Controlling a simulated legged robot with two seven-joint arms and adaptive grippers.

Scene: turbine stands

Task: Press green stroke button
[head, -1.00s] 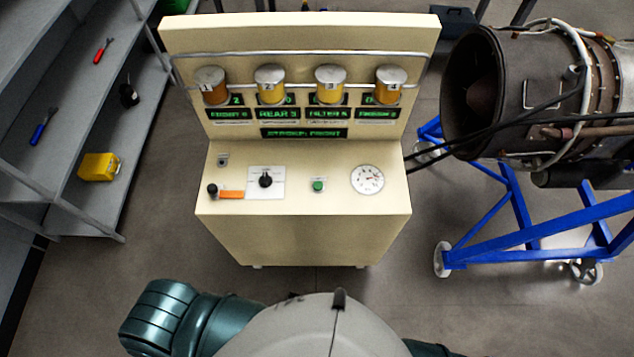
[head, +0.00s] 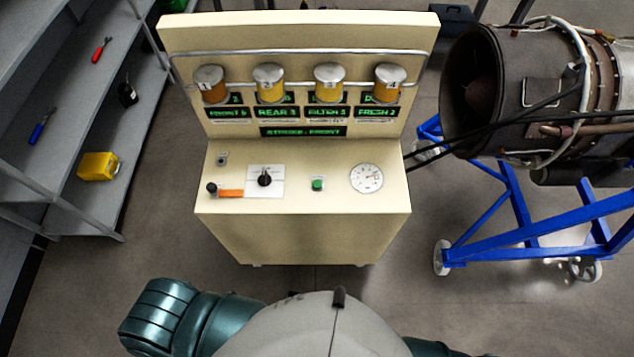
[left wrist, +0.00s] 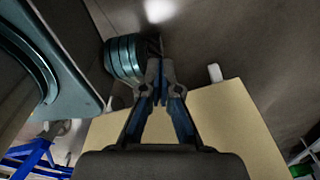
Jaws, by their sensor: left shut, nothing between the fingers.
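The green stroke button (head: 317,184) sits on the sloped top of the cream control console (head: 320,235), between the black rotary knob (head: 264,177) and the round gauge (head: 366,178). Nothing touches the button in the head view. A green display (head: 303,132) on the upright panel reads "STROKE: FRONT". My left gripper (left wrist: 160,70) shows in the left wrist view with its fingers together and nothing between them. The cream surface of the console (left wrist: 235,125) lies beyond it. Neither gripper shows in the head view.
Several numbered capped jars (head: 270,84) line the console's upright panel. A black-knobbed lever (head: 213,188) is at its left. Grey shelves (head: 95,125) hold tools and a yellow box (head: 98,166). A turbine engine (head: 530,95) on a blue wheeled stand (head: 540,235) is at right, with black cables to the console.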

